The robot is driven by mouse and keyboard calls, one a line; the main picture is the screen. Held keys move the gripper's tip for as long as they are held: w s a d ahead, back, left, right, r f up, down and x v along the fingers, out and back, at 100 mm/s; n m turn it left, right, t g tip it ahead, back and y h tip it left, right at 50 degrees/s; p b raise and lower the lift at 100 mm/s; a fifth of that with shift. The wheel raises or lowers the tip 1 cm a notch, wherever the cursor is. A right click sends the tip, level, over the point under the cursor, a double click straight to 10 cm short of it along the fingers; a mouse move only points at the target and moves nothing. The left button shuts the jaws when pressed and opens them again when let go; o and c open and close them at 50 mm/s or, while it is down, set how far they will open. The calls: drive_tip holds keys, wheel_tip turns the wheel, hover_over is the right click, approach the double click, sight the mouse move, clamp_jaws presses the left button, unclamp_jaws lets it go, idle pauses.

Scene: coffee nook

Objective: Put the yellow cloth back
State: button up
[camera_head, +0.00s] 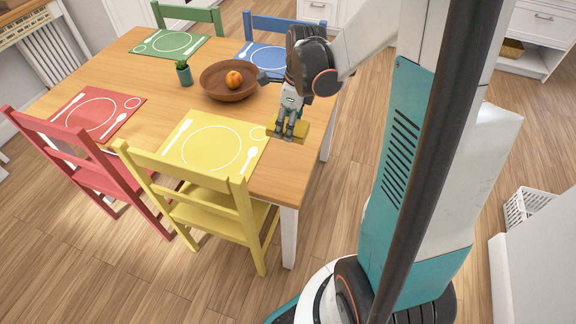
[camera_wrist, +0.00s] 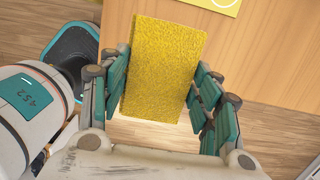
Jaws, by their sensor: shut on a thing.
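The yellow cloth (camera_wrist: 163,65) is a folded, rough-textured block between the fingers of my gripper (camera_wrist: 160,95) in the wrist view. In the head view the cloth (camera_head: 287,131) shows at the right edge of the table, beside the yellow placemat (camera_head: 213,143). My gripper (camera_head: 288,128) is shut on it from above. I cannot tell whether the cloth touches the tabletop or is held just above it.
The wooden table (camera_head: 130,75) bears red, green and blue placemats, a brown bowl (camera_head: 228,94) with an orange fruit, and a small plant (camera_head: 184,73). Coloured chairs surround it, the yellow chair (camera_head: 205,200) in front. A white basket (camera_head: 527,206) stands at right. Open floor lies right of the table.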

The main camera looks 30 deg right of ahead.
sight(287, 166)
wheel_tip(287, 166, down, 16)
drive_tip(key=b, duration=0.6)
drive_tip(key=shift+f, duration=0.15)
drive_tip(key=o, duration=1.1)
drive_tip(key=r+p, duration=0.1)
drive_tip(key=r, duration=0.3)
drive_tip(key=s+r+p, duration=0.1)
drive_tip(key=r+p, duration=0.1)
drive_tip(key=r, duration=0.2)
drive_tip(key=d+r+p, duration=0.1)
drive_tip(key=r+p, duration=0.1)
drive_tip(key=r, duration=0.2)
drive_tip(key=shift+s+d, duration=0.1)
drive_tip(key=shift+s, duration=0.05)
